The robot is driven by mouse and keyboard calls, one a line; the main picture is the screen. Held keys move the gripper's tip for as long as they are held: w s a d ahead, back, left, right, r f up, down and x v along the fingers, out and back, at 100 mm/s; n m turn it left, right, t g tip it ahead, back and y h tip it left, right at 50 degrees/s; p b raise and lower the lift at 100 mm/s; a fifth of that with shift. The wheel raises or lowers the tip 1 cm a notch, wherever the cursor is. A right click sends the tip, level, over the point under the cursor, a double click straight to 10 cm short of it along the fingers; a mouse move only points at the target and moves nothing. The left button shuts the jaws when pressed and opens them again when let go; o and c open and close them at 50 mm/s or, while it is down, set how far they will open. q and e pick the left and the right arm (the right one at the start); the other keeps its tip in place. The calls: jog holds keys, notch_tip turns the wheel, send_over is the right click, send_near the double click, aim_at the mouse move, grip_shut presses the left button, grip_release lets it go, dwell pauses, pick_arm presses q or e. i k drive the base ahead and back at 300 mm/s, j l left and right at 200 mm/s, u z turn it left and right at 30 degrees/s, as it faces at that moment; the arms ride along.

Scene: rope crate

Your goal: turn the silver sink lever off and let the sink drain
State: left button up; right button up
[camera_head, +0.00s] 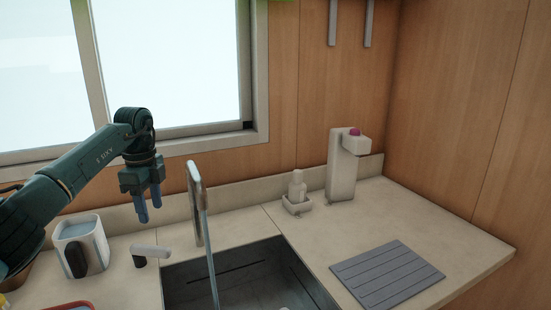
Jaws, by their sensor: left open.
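The silver sink lever (155,251) stands on the counter at the left edge of the sink, its handle lying to the right above a dark base. The tall silver faucet (194,205) stands behind the sink. A thin stream of water (211,265) runs from its spout into the grey sink basin (255,265). The basin's front is cut off by the picture edge. My left gripper (149,210) is open and empty, pointing down above and behind the lever, apart from it. My right gripper is not in view.
A white container with a dark front (93,240) stands left of the lever. A small bottle in a tray (297,195) and a white dispenser (342,172) stand at the back right. A grey ribbed mat (388,274) lies right of the sink. The window (259,75) is behind my left arm.

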aim_at(139, 253)
jog(key=k, duration=0.95)
